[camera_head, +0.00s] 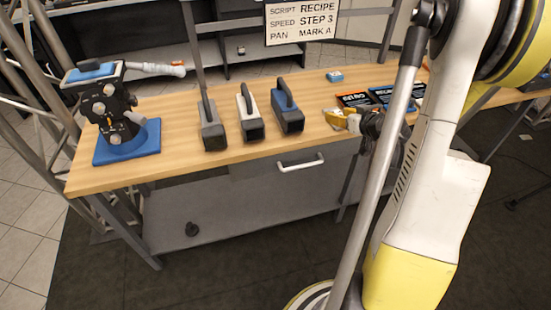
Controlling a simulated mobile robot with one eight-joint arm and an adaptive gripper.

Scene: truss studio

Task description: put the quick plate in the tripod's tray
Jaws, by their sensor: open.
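The tripod head (113,105) stands upright at the left end of the wooden bench on a blue square base. It is dark with several grey knobs, and a pale handle reaches right from it. Its tray (92,73) is at the top, with blue on it; its inside is hard to make out. A small blue block with a light top (335,76) lies toward the bench's back edge and may be the quick plate. My gripper (340,120) appears dark with yellowish tips, near the bench's front edge, far right of the tripod head. It is open; my arm hides part of it.
Three handled blocks, grey (212,133), white and dark (249,122) and blue (288,112), stand mid-bench. Dark cards (365,99) lie to the right. A sign (300,21) stands behind. The bench (180,112) is bare between the tripod head and the grey block.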

